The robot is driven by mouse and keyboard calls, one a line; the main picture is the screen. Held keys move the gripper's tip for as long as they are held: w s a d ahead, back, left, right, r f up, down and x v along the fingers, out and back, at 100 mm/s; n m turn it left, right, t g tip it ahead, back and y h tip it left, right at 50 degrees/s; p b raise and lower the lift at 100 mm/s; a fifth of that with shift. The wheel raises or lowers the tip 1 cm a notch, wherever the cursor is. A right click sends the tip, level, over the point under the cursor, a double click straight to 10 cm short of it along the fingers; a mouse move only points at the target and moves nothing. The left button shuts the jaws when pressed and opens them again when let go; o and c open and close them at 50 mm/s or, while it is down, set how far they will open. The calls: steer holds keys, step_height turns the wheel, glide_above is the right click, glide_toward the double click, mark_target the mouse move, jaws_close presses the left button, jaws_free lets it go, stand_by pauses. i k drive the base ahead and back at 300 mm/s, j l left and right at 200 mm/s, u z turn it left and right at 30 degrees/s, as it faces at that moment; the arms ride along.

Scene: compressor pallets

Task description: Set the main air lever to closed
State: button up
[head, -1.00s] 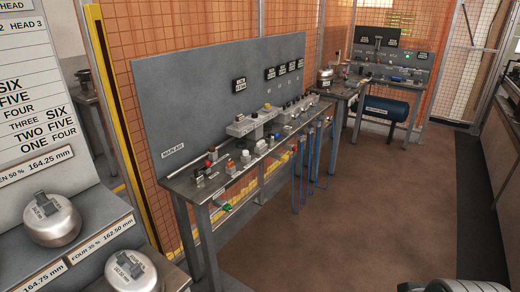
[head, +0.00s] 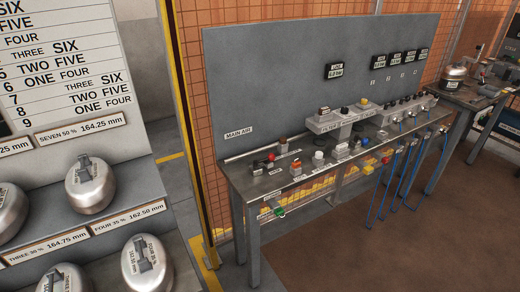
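A "MAIN AIR" label (head: 238,133) is on the lower left of the grey back panel (head: 300,85). Below it, near the left end of the metal bench (head: 236,178), is a small fitting with a red part (head: 270,158), probably the main air lever. It is too small to tell how the lever is set. A green-tipped part (head: 280,211) sits below the bench's front edge; its label is too small to read. My gripper is not in view.
Metal canisters (head: 90,185) stand on a labelled grey rack at the left. A yellow post (head: 181,110) rises between rack and bench. Blue hoses (head: 385,185) hang from the bench's right part. Brown floor (head: 350,260) in front is clear.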

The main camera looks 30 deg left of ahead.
mark_target(271, 157)
steer(key=i+j+u, duration=0.15)
steer(key=i+u, duration=0.5)
steer(key=u, duration=0.2)
steer(key=i+u, duration=0.4)
steer(key=i+j+u, duration=0.15)
steer(key=i, duration=0.3)
steer(key=i+j+u, duration=0.15)
steer(key=i, duration=0.3)
